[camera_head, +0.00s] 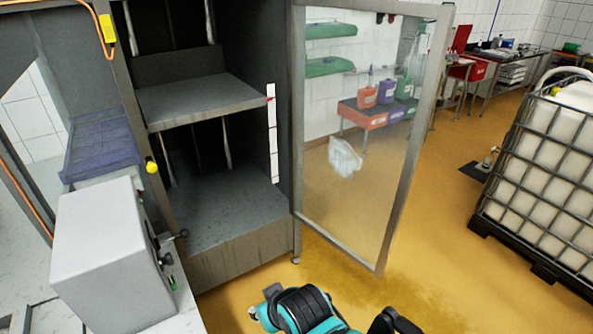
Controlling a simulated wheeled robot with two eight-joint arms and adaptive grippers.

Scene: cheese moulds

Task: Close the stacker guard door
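The stacker guard door (350,190) is a clear panel in a grey metal frame. It stands open, swung out to the right from the right front edge of the stacker (245,250). The stacker is a dark grey cabinet with an open front. Its middle shelf (205,100) and its floor show bare. The free edge of the door (412,150) is on the right, over the yellow floor. Teal and black parts of my arm show at the bottom, in front of the door and apart from it in the picture. Neither gripper's fingers can be seen.
A white and grey box (105,255) stands at the left front of the stacker. A caged white tank (550,160) on a black base stands at the right. Bare yellow floor (440,240) lies between the door and the tank. Benches (485,70) line the back.

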